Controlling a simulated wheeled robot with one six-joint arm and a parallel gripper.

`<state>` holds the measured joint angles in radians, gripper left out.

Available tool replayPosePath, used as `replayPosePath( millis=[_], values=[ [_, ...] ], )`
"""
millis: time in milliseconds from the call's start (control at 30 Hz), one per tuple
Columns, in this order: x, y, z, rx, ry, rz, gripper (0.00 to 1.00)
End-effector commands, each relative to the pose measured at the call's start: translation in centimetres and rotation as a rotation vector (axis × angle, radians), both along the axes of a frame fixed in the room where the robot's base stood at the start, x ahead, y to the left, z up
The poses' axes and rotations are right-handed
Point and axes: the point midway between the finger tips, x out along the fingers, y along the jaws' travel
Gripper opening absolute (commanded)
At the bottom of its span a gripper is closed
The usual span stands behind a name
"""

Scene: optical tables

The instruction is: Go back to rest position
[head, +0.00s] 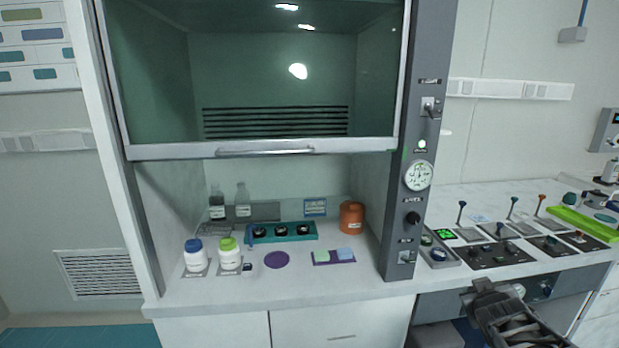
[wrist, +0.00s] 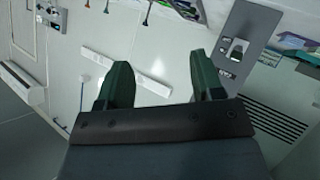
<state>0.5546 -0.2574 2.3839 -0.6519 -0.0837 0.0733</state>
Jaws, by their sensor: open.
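My gripper (wrist: 160,85) shows in the wrist view with its two dark green fingers spread apart and nothing between them. Part of my arm shows at the lower right of the head view, in front of the bench with the levers. The gripper's fingertips cannot be made out clearly there. The wrist view is tilted and looks past the fingers at the wall, a white rail and the fume hood's side panel.
The fume hood (head: 265,151) has its sash partly raised. Inside stand a blue-capped bottle (head: 195,257), a green-capped bottle (head: 229,255), an orange jar (head: 351,217) and a teal rack (head: 284,232). The right bench holds levers and control panels (head: 498,254).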

Motion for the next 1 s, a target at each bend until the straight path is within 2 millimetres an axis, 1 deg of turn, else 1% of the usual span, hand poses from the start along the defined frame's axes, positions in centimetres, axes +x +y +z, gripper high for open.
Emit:
replayPosePath(
  millis=[67,133,167,233,267,300,333,400,500,600,700,1000],
  values=[
    [-1.9,1.4,-0.9,0.097,0.119,-0.093,0.61],
    [-3.9,3.5,-1.9,0.198,0.233,-0.157,0.61],
    [-4.7,4.6,-2.2,0.24,0.28,-0.174,0.61],
    [-6.7,7.7,-2.7,0.34,0.393,-0.194,0.61],
    [-7.5,9.1,-2.7,0.38,0.44,-0.194,0.61],
    [-8.5,11.1,-2.7,0.432,0.498,-0.186,0.61],
    [-9.3,12.6,-2.5,0.466,0.541,-0.174,0.61],
    [-10.8,15.8,-1.9,0.531,0.616,-0.133,0.61],
    [-11.7,19.1,-0.6,0.564,0.646,-0.055,0.61],
    [-11.7,20.6,0.4,0.548,0.635,0.007,0.61],
    [-11.7,21.3,0.8,0.537,0.631,0.04,0.61],
    [-11.7,21.5,0.8,0.532,0.633,0.05,0.61]
  ],
)
